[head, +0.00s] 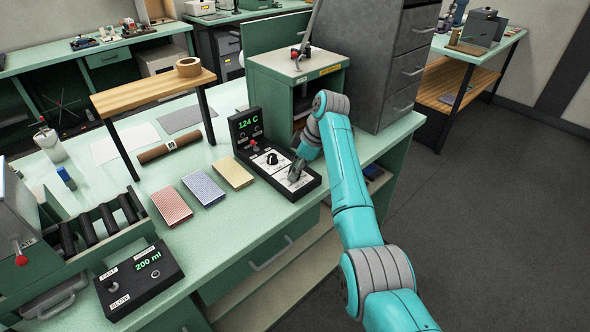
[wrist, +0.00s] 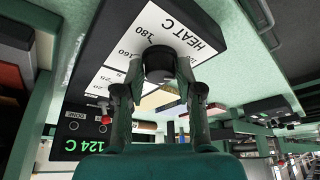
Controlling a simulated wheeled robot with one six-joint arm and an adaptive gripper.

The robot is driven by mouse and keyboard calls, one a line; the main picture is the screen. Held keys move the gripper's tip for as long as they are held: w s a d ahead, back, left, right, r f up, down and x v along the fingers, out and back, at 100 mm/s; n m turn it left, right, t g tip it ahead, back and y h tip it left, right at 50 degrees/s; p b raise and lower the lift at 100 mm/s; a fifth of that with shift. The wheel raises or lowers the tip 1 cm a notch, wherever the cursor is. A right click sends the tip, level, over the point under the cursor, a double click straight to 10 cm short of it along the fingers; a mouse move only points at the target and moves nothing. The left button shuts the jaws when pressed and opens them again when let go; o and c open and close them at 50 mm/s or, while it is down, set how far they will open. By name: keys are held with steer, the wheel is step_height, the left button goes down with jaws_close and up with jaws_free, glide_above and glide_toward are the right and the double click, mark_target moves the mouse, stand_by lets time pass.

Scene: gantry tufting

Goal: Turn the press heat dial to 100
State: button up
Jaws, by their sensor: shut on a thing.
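The press control box (head: 262,172) is a black panel on the green bench, with an upright display (head: 248,124) reading 124 C. In the wrist view, the black heat dial (wrist: 158,62) sits on a white plate marked HEAT C, with 160 and 180 legible. My gripper (wrist: 155,80) has its two fingers on either side of this dial and is shut on it. In the head view my gripper (head: 296,171) is at the near right end of the box and mostly covers the heat dial. The display (wrist: 88,146) also shows upside down in the wrist view.
A second black knob (head: 272,158) and a red switch (head: 254,143) are on the same box. Red, blue and yellow patterned blocks (head: 203,189) lie to its left. A green cabinet (head: 294,85) stands behind. A 200 ml box (head: 140,280) is at the lower left.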

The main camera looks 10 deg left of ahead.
steer(key=shift+n, duration=0.5)
steer(key=o, duration=1.2)
steer(key=shift+c, duration=0.2)
steer(key=v, duration=1.2)
steer(key=shift+w, duration=0.25)
